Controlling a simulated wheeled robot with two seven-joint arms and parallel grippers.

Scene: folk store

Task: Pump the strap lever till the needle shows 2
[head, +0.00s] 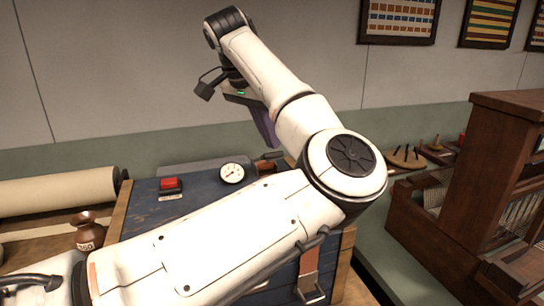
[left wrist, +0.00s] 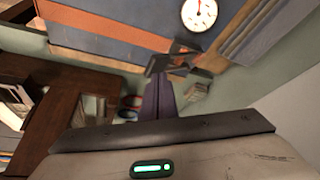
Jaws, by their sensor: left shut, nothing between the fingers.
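A blue box (head: 140,212) carries a round white dial (head: 232,173) at its back edge. The dial also shows at the top of the left wrist view (left wrist: 198,14); its needle is too small to read. A dark lever-like fitting (head: 270,157) with a reddish-brown part stands just right of the dial. An orange strap (head: 308,262) hangs down the box's front, with a metal buckle (head: 311,291) at its end. My left gripper (head: 268,136), with purple fingers, is shut and empty above the fitting. In the left wrist view the fingertips (left wrist: 166,82) overlap a dark bracket; contact cannot be told.
A red button (head: 170,184) sits on the box, left of the dial. A wooden loom-like cabinet (head: 500,170) stands on the right. My left arm hides much of the box.

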